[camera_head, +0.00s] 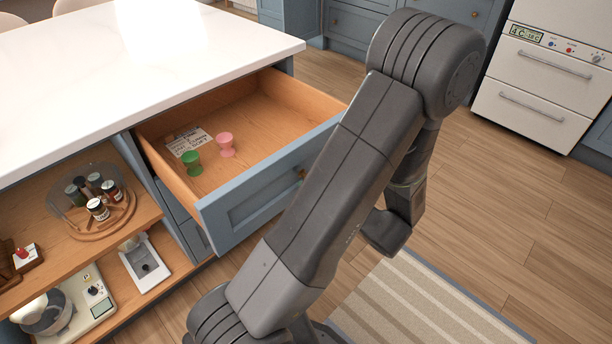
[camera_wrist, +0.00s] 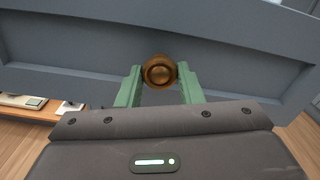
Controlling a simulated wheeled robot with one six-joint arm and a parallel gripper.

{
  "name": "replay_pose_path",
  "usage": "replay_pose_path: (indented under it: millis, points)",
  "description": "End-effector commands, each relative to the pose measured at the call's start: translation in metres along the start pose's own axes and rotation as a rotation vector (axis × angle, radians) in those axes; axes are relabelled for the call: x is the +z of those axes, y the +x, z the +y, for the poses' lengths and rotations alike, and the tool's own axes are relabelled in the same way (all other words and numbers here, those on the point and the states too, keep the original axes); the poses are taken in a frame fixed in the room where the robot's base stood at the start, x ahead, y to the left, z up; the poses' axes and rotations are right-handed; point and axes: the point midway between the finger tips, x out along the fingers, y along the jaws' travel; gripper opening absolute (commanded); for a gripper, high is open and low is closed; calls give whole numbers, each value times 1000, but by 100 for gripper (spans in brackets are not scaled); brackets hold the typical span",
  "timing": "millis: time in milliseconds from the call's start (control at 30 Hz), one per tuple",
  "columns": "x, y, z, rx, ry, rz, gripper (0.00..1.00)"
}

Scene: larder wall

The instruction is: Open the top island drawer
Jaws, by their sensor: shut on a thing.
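The top island drawer (camera_head: 268,187) is pulled well out from under the white countertop, and its wooden inside shows. A green egg cup (camera_head: 192,162), a pink egg cup (camera_head: 226,144) and a printed card (camera_head: 188,139) are in it. In the wrist view, my gripper (camera_wrist: 160,74) has its green fingers shut on the round brown knob (camera_wrist: 160,71) of the blue-grey drawer front (camera_wrist: 85,50). In the head view my arm covers the gripper, and only part of the knob (camera_head: 301,174) shows beside the arm.
The white island top (camera_head: 130,60) is above the drawer. A striped rug (camera_head: 420,305) lies on the wooden floor. A white appliance (camera_head: 545,80) stands at back right.

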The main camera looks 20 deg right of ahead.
Motion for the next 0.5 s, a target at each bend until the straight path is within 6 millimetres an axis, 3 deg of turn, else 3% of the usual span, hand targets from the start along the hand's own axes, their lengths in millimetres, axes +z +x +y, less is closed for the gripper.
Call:
replay_pose_path:
  millis: [500]
  points:
    - [0,-13,0,2,1,0,0]
